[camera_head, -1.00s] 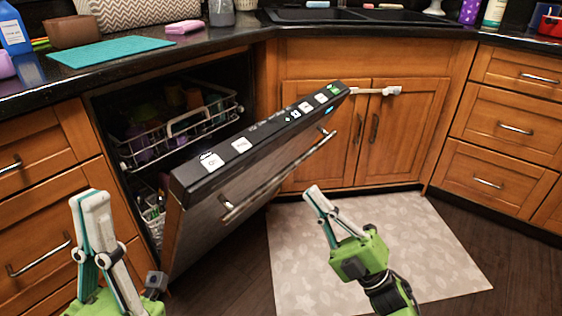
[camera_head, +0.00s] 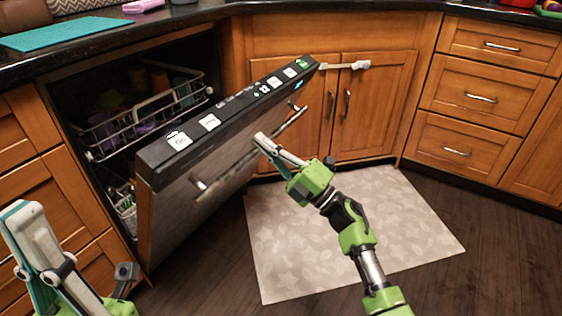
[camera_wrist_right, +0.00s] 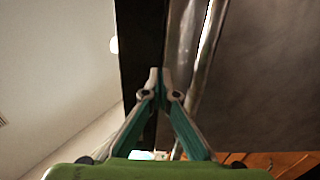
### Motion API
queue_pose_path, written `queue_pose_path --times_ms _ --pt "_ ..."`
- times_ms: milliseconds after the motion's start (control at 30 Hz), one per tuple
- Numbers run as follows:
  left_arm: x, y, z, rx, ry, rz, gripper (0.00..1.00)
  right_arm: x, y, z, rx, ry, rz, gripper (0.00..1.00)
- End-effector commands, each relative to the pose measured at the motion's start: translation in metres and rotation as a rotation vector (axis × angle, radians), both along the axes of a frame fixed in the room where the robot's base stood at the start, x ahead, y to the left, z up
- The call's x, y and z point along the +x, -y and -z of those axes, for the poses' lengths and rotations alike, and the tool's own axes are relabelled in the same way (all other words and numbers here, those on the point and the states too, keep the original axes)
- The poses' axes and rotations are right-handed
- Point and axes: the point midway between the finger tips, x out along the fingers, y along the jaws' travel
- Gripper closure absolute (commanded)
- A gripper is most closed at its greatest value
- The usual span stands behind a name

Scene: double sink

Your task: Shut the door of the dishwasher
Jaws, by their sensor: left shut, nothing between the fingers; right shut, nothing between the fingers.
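The dishwasher door (camera_head: 205,170) hangs partly open, tilted outward, with a black control strip along its top edge and a metal bar handle (camera_head: 240,165) on its front. Behind it the dishwasher's white upper rack (camera_head: 148,127) shows with dishes inside. My right gripper (camera_head: 261,138) is shut and empty, its tips in front of the door by the handle; contact cannot be told. In the right wrist view its shut tips (camera_wrist_right: 160,72) show close to the handle (camera_wrist_right: 190,50) and the dark door edge. My left gripper (camera_head: 20,208) is shut and empty, left of the door.
A black counter (camera_head: 190,14) with a teal mat (camera_head: 65,31) runs above the dishwasher. Wooden cabinets (camera_head: 375,105) and drawers (camera_head: 480,97) stand to the right. A pale patterned rug (camera_head: 300,250) lies on the dark floor.

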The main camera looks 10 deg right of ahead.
Motion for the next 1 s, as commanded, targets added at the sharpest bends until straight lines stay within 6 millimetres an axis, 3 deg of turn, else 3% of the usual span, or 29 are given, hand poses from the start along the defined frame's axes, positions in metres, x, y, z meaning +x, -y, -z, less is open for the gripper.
queue_pose_path --times_ms 300,1000 --pt "0.000 0.000 0.007 0.001 -0.002 0.000 1.00 0.017 -0.018 -0.012 0.001 -0.001 -0.001 1.00" --pt "0.001 0.000 -0.002 0.001 -0.003 0.000 1.00 0.020 -0.020 -0.020 -0.009 -0.010 0.000 1.00"
